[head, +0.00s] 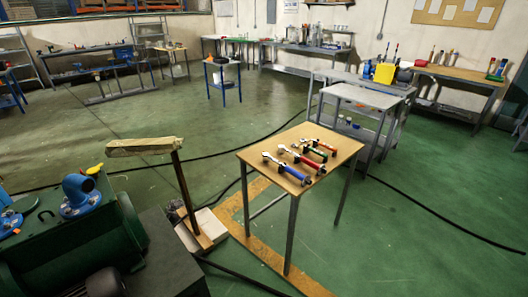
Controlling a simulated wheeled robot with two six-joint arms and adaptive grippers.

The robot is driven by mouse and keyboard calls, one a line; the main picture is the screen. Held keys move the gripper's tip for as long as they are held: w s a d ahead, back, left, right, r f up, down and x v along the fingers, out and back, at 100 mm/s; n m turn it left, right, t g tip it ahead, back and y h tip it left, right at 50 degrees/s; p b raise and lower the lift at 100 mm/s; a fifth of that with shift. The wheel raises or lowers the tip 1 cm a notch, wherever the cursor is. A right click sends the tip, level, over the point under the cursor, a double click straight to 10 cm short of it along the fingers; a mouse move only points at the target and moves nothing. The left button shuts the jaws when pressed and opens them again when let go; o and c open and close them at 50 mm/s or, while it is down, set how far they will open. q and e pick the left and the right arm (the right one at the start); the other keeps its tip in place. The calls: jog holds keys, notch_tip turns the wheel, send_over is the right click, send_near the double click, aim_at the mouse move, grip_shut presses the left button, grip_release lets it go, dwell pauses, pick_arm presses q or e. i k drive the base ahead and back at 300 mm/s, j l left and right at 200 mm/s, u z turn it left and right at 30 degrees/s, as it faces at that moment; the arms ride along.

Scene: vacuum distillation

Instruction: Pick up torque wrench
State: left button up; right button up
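A small wooden-topped table (257,158) with metal legs stands right of centre in the head view. Several wrench-like tools lie side by side on it. One has a blue handle (292,174), nearest the front. Behind it lie a red-handled tool (311,163), a green-handled tool (316,152) and another red-handled tool (325,145). They are too small to tell which one is the torque wrench. Neither of my grippers shows in the head view.
A green machine (60,245) with blue fittings fills the lower left. A post with a pale block (145,146) stands between it and the table. Dark cables (440,221) cross the green floor. A grey bench (362,96) stands behind the table. Open floor lies to the right.

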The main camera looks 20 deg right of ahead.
aim_at(282, 147)
jog(key=i+l+u, duration=0.15)
jog(key=l, duration=0.3)
jog(key=i+l+u, duration=0.1)
jog(key=i+l, duration=0.15)
jog(key=l, duration=0.2)
jog(key=i+l+u, duration=0.15)
jog(key=l, duration=0.35)
jog(key=i+l+u, duration=0.1)
jog(key=l, duration=0.35)
jog(key=i+l+u, duration=0.15)
jog(key=l, duration=0.4)
jog(key=i+l+u, duration=0.1)
jog(key=l, duration=0.4)
